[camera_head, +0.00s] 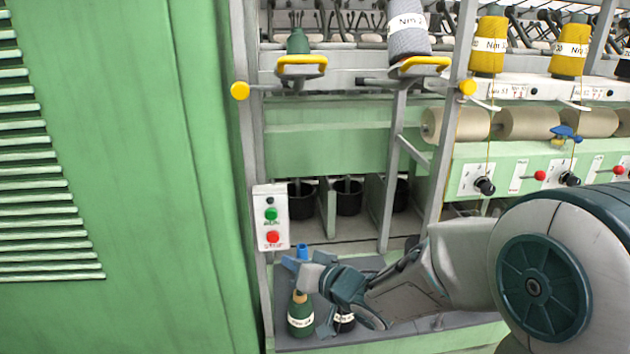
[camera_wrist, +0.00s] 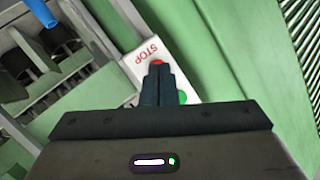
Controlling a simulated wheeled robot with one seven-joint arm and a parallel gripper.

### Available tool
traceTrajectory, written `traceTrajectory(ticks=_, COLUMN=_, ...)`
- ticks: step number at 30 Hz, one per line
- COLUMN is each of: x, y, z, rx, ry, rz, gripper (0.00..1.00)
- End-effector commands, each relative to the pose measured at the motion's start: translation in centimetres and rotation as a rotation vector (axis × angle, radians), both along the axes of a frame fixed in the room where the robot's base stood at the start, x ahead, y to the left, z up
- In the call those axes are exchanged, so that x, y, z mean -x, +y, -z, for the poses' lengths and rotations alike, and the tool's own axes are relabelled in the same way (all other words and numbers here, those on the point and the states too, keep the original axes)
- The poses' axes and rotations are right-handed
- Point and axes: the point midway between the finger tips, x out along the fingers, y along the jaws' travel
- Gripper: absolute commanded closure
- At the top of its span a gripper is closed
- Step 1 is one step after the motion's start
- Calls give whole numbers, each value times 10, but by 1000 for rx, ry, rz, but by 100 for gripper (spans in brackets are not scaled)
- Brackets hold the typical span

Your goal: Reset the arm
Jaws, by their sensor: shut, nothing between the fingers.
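My arm reaches in from the right in the head view. My gripper (camera_head: 318,279) is low, over the grey shelf (camera_head: 375,337) and below the control box (camera_head: 271,204). In the wrist view, the dark fingers of my gripper (camera_wrist: 158,70) are shut together and hold nothing.
A green bobbin (camera_head: 300,317) stands on the shelf close below my gripper. A blue tube (camera_head: 302,251) is just behind it. A large green cabinet (camera_head: 130,150) fills the left. Metal posts (camera_head: 390,180) and the spinning frame with yarn cones stand behind.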

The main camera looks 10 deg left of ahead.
Motion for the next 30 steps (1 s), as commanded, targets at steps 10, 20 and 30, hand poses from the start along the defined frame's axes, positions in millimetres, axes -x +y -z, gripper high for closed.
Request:
traceTrajectory(ticks=10, x=-5, y=-141, z=-1, rx=504, ry=69, rz=410, gripper=100)
traceTrajectory(ticks=20, x=86, y=-240, z=0, rx=781, ry=408, rz=556, gripper=100)
traceTrajectory(ticks=30, x=184, y=-255, z=2, rx=816, ry=708, rz=430, gripper=100)
